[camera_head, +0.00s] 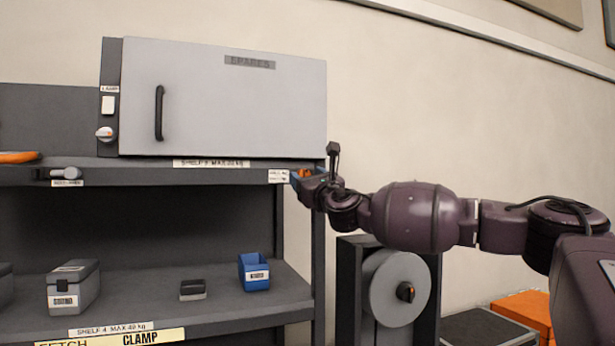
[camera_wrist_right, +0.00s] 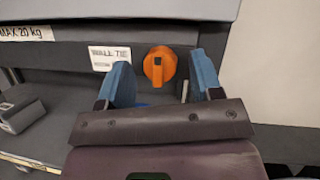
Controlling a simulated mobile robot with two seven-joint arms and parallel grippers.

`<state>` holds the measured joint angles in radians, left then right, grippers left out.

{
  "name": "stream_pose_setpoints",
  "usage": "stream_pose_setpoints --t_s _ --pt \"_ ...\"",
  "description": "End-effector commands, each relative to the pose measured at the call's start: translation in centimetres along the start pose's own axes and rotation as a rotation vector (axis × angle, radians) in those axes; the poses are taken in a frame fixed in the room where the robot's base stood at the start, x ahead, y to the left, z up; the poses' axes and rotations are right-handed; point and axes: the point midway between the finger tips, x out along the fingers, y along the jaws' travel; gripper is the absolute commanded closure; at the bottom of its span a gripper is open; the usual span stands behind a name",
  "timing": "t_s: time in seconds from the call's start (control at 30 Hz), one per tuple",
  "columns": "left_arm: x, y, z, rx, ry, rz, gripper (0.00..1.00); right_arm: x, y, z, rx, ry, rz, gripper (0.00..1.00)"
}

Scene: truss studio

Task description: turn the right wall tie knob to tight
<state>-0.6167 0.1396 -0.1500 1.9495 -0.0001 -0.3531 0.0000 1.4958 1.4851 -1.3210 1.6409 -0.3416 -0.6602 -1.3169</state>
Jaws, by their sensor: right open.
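The right wall tie knob (camera_wrist_right: 159,66) is round and orange in the right wrist view, on the dark shelf edge beside a white "WALL TIE" label (camera_wrist_right: 111,58). My right gripper (camera_wrist_right: 162,84) is open, with one blue finger on each side of the knob in that view. I cannot tell whether the fingers touch it. In the head view my right gripper (camera_head: 303,176) is at the right end of the upper shelf edge and largely hides the knob. My left gripper is not in view.
A grey cabinet (camera_head: 225,105) stands on the upper shelf, above the gripper. The lower shelf (camera_head: 225,303) holds a blue bin (camera_head: 254,272), a small dark box (camera_head: 192,290) and a grey box (camera_head: 73,287). A reel (camera_head: 396,285) stands below my right arm.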

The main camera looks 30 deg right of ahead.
Motion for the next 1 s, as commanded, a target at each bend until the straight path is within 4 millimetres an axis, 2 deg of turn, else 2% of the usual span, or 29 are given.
stream_pose_setpoints --t_s 0.27,0.5,0.6,1.0 --pt "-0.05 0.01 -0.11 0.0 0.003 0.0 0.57 0.09 0.0 -0.01 0.0 0.0 0.0 0.4" --pt "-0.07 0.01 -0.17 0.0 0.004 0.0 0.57 0.08 -0.01 -0.01 0.0 0.0 0.0 0.77" --pt "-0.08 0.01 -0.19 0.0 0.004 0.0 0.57 0.07 -0.01 -0.01 0.0 0.0 0.0 0.89" --pt "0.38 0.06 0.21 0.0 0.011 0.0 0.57 0.0 0.17 -0.22 0.088 -0.005 -0.036 0.89"
